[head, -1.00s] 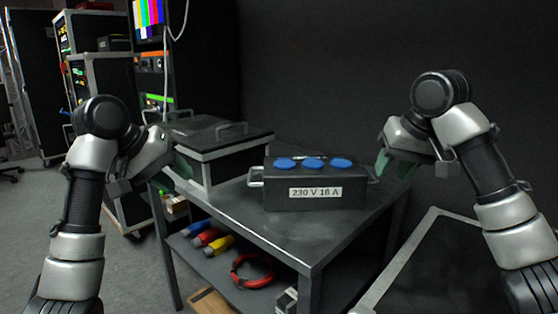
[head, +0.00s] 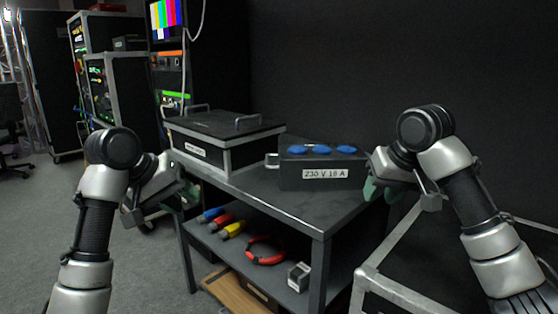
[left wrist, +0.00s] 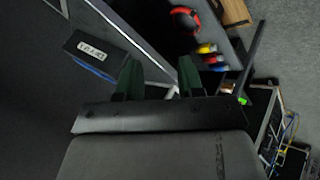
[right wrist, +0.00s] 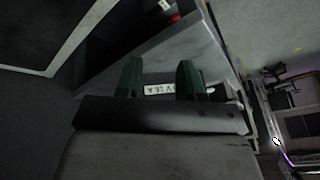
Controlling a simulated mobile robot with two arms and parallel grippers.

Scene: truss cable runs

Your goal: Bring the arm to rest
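My left gripper (head: 180,200) is at the left end of the black table in the head view, in front of the table's edge. In the left wrist view its two green fingers (left wrist: 160,78) stand apart with nothing between them. My right gripper (head: 378,188) is by the right end of the power box in the head view and hides that end. In the right wrist view its green fingers (right wrist: 160,80) are apart, and the box's label shows in the gap behind them. I cannot tell whether the right gripper touches the box.
The power box (head: 320,183) with blue sockets and a lidded case (head: 237,157) stand on the table (head: 285,208). The lower shelf holds coloured connectors (head: 221,222) and a red cable coil (head: 265,252). A metal-edged case (head: 395,290) is at the front right.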

